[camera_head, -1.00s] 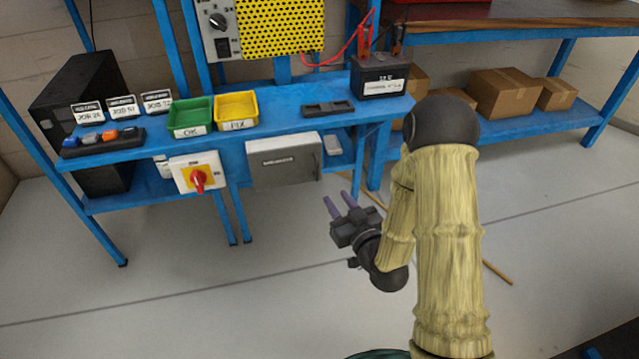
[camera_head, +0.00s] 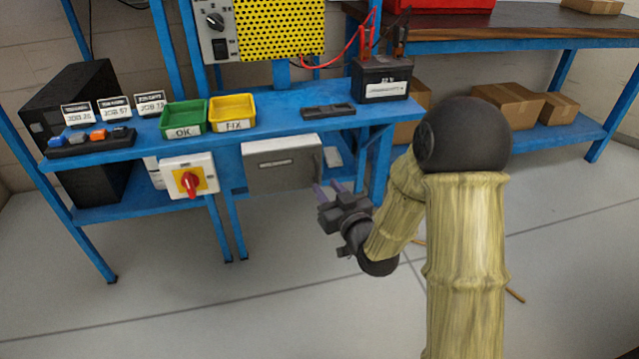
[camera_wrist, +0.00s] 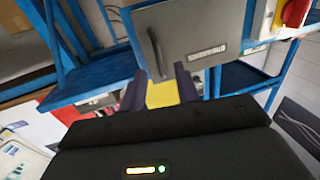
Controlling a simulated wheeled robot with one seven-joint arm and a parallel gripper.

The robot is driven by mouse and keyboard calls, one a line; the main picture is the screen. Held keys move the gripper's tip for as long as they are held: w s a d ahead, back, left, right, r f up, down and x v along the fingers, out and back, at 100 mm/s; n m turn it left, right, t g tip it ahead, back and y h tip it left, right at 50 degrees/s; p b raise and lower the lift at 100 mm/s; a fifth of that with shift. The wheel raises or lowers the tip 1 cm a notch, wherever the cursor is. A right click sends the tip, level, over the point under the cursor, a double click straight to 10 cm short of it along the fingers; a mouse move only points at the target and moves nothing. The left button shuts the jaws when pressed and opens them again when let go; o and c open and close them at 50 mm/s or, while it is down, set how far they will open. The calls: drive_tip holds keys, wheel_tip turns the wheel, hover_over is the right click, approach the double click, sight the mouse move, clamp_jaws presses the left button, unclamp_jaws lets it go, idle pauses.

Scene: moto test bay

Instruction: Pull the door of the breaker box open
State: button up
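The breaker box (camera_head: 283,165) is a grey box with a label, mounted under the front edge of the blue bench. Its door looks shut. In the wrist view the grey door (camera_wrist: 190,30) fills the top middle, with a dark bar handle (camera_wrist: 155,52) along its left side. My gripper (camera_head: 329,188) is in front of and just below the box's lower right corner. In the wrist view my gripper (camera_wrist: 160,80) has its two fingers apart, with nothing held between them. The fingertips lie just below the handle in the picture; I cannot tell the remaining distance.
A red rotary switch (camera_head: 189,180) on a yellow and white plate is left of the box. Green (camera_head: 184,120) and yellow (camera_head: 232,112) bins and a black battery (camera_head: 382,80) stand on the blue bench (camera_head: 285,98) above. A bench leg is close right of the box.

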sight(318, 177)
drive_tip(key=shift+x, duration=2.3)
clamp_jaws()
